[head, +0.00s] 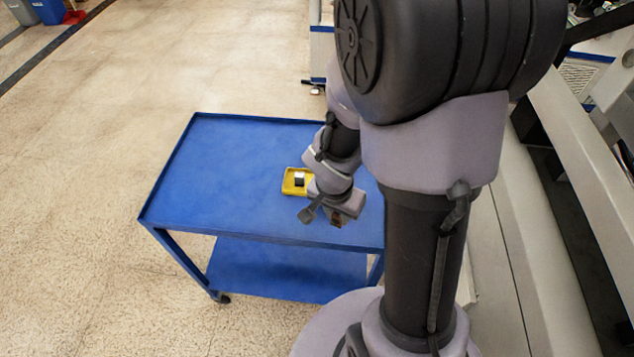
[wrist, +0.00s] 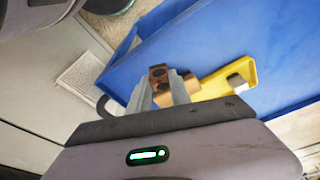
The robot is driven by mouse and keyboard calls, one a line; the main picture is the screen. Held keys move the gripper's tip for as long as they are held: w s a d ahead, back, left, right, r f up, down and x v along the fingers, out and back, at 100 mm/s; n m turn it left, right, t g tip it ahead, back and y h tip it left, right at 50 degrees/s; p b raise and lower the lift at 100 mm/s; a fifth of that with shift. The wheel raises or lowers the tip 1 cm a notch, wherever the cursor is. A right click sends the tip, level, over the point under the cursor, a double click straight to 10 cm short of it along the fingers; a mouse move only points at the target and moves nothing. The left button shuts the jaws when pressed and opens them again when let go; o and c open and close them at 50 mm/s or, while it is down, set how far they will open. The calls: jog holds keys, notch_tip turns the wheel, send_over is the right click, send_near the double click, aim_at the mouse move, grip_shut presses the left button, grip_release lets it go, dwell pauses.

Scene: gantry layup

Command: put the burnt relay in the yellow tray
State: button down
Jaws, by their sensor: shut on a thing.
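The yellow tray (head: 288,182) lies on the blue cart top, just left of my gripper in the head view. It also shows in the wrist view (wrist: 212,87), right of the fingers. A small black-and-white block (head: 300,179) sits in the tray; it shows in the wrist view too (wrist: 235,81). I cannot tell which of the two is the burnt relay.
The blue cart (head: 225,170) has a raised rim and a lower shelf (head: 285,268). Its left half is clear. A pale machine (head: 535,230) stands along the right. Bins (head: 48,10) and a red dustpan (head: 73,16) are far off at top left.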

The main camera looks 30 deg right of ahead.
jog(key=w+d, duration=0.1)
jog(key=w, duration=0.3)
jog(key=w+d+f, duration=0.1)
jog(key=w+d, duration=0.1)
jog(key=w, duration=0.2)
jog(key=w+d, duration=0.2)
jog(key=w, duration=0.3)
jog(key=shift+w+f+p, duration=0.1)
jog(key=shift+f+p, duration=0.1)
jog(key=shift+p, duration=0.1)
jog(key=b+x, duration=0.1)
jog(key=x, duration=0.2)
jog(key=shift+w+a+f+b, duration=0.15)
jog(key=shift+w+f+b, duration=0.05)
jog(key=shift+f+b, duration=0.2)
jog(key=shift+r, duration=0.1)
jog(key=c, duration=1.2)
grip_release()
